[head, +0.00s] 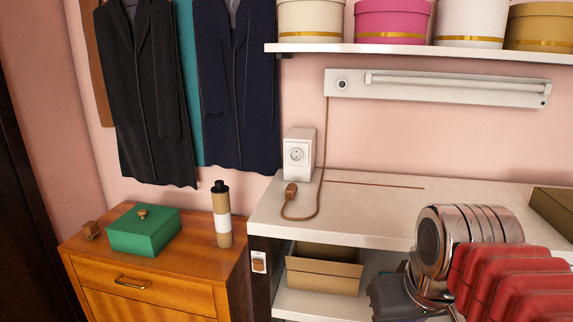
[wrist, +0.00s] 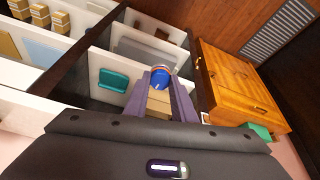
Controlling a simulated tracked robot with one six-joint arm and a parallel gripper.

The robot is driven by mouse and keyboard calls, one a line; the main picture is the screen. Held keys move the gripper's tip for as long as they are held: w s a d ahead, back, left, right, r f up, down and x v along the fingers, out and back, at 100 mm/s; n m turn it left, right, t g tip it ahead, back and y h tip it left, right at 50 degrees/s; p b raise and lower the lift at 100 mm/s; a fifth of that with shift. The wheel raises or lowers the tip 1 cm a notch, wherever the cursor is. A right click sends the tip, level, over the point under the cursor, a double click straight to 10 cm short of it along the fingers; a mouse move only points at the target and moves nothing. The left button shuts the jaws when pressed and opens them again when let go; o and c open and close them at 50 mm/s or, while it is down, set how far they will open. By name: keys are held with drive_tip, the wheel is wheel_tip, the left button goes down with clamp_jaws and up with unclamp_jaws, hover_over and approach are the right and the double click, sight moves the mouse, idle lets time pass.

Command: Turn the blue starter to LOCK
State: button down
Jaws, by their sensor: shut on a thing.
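The blue starter (wrist: 160,77), a small round piece with an orange band, is between the fingertips of my gripper (wrist: 160,80) in the wrist view. My gripper is shut on it and holds it in front of the shelving, apart from any socket I can make out. In the head view the white lamp fitting (head: 430,88) hangs on the pink wall with a tube along it. A round dark-centred socket (head: 342,85) is at its left end. No LOCK mark is readable. The starter and fingertips do not show in the head view.
A white counter (head: 385,200) below the fitting carries a socket box (head: 299,154) and a brown plug (head: 291,190) with its cord. A shelf of round boxes (head: 392,20) is above. A wooden cabinet (head: 150,270) with a green box (head: 144,232) and bottle (head: 222,214) stands left.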

drive_tip(key=shift+s, duration=0.25)
drive_tip(key=shift+w+r, duration=0.3)
drive_tip(key=shift+w, duration=0.45)
drive_tip(key=shift+w+d+r, duration=0.1)
drive_tip(key=shift+w+r, duration=0.15)
drive_tip(key=w+f+m, duration=0.1)
drive_tip(key=w+f, duration=0.2)
drive_tip(key=w, duration=0.5)
drive_tip(key=w+f, duration=0.2)
drive_tip(key=w, duration=0.6)
drive_tip(key=s+a+f+x, duration=0.1)
drive_tip(key=s+a+x, duration=0.1)
drive_tip(key=x, duration=1.7)
drive_tip(key=shift+a+f, duration=0.2)
drive_tip(key=shift+f, duration=0.15)
drive_tip(key=shift+a, duration=0.1)
